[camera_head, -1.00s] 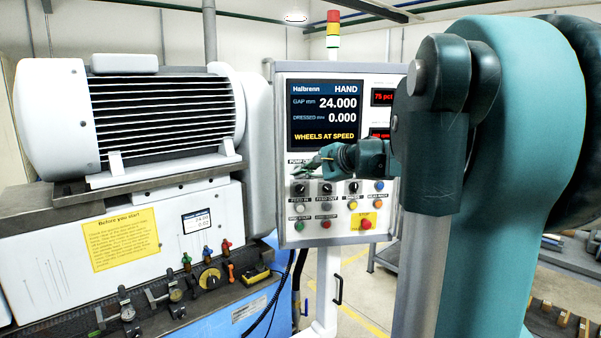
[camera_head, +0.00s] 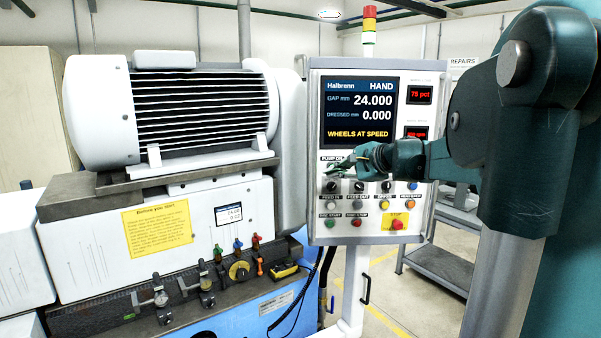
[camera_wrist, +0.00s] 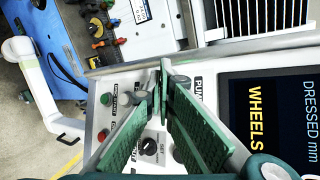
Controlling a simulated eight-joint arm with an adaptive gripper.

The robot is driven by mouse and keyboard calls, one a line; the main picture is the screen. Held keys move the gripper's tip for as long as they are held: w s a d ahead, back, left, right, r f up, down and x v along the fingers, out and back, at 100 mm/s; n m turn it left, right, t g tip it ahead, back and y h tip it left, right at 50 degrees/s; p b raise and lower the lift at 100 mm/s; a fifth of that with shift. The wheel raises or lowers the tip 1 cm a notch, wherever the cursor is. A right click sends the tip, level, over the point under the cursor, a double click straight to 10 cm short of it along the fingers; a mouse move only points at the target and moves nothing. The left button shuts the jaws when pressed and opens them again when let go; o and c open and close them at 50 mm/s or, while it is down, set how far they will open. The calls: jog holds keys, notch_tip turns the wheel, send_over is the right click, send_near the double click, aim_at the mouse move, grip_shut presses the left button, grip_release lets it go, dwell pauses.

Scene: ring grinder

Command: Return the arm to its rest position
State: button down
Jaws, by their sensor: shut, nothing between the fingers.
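My gripper (camera_head: 345,167) is in front of the control panel (camera_head: 432,160), over the upper left part of its knob and button area. In the wrist view my gripper's green fingers (camera_wrist: 164,82) meet at their tips, shut with nothing between them. Behind the fingertips in that view are a selector knob (camera_wrist: 149,146) and part of the panel face. Whether the fingertips touch the panel, I cannot tell. My arm comes in from the right side of the head view and covers the panel's right edge.
The panel screen (camera_head: 360,112) reads "WHEELS AT SPEED". A red stop button (camera_head: 397,224) on a yellow plate is at the panel's lower right. The grinder (camera_head: 95,115) stands to the left. A grey bench (camera_head: 440,268) is at the right; floor between is clear.

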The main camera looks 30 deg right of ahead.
jog(key=shift+a, duration=0.1)
jog(key=s+a+f+n+g+b, duration=0.15)
jog(key=s+a+f+n, duration=0.35)
jog(key=a, duration=0.6)
jog(key=s+a+f+n+g+b, duration=0.1)
jog(key=s+a+f+b, duration=0.15)
jog(key=a+f, duration=0.55)
jog(key=s+a+f+n+g+b, duration=0.2)
jog(key=s+a+f+n+b, duration=0.15)
jog(key=a, duration=0.95)
jog(key=s+a+f+n+b, duration=0.2)
jog(key=s+a+f+n, duration=0.1)
jog(key=s+f, duration=0.4)
jog(key=s+a+f+n+g+h+b, duration=0.1)
jog(key=s+a+f+n+b, duration=0.1)
jog(key=s+a+f+n, duration=0.2)
jog(key=s+a+f+n+b, duration=0.2)
jog(key=s+a+f, duration=0.4)
jog(key=s+f, duration=0.4)
notch_tip(320, 180, down, 2)
jog(key=shift+a+n+h, duration=0.3)
jog(key=shift+n, duration=0.55)
